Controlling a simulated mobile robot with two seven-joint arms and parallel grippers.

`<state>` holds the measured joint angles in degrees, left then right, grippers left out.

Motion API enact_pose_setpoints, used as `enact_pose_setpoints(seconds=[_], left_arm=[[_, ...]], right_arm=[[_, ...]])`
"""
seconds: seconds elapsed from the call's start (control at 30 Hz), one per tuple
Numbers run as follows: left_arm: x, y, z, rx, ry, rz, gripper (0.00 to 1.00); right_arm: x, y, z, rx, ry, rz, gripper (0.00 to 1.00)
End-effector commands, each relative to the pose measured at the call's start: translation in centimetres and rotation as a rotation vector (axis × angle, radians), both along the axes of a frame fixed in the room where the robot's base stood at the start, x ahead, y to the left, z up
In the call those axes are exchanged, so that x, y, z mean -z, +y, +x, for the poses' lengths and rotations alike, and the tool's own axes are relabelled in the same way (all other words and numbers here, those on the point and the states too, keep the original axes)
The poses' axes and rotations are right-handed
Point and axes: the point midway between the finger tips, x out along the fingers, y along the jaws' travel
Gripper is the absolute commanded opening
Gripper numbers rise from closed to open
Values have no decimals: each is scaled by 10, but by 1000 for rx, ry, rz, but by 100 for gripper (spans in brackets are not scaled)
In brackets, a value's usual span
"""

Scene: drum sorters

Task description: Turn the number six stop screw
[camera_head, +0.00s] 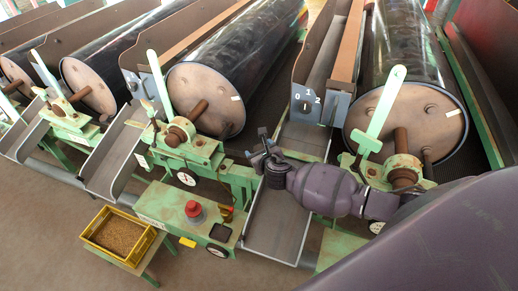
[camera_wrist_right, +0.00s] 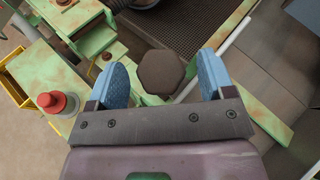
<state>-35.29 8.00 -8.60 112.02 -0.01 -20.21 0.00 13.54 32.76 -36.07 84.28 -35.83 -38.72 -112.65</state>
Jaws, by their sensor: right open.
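A brown hexagonal screw head (camera_wrist_right: 160,73) shows in the right wrist view, between the two blue fingers of my right gripper (camera_wrist_right: 164,76). The fingers are open, with a visible gap on each side of the head. I cannot tell how far the head is below the fingertips, and no number six marking is readable. In the head view my right gripper (camera_head: 260,152) is beside a green machine frame (camera_head: 238,178), above a grey chute. The screw is hard to make out there. My left gripper is not in view.
Large dark drums (camera_head: 235,60) with round end plates stand in a row behind. A grey sloping chute (camera_head: 278,222) lies under my right gripper. A yellow crate of grain (camera_head: 88,231) stands at lower left.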

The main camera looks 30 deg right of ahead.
Motion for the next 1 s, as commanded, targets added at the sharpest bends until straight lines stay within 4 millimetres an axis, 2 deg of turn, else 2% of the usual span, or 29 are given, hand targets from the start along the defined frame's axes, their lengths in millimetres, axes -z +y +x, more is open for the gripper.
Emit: enact_pose_setpoints(seconds=[0.2, 0.57, 0.87, 1.0], left_arm=[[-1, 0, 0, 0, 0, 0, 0], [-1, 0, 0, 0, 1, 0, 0], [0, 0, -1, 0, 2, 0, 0], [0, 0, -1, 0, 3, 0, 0]], right_arm=[[5, -2, 12, 0, 1, 0, 75], [6, -2, 14, 1, 1, 1, 74], [6, -2, 13, 1, 1, 1, 28], [6, -2, 13, 3, 0, 2, 26]])
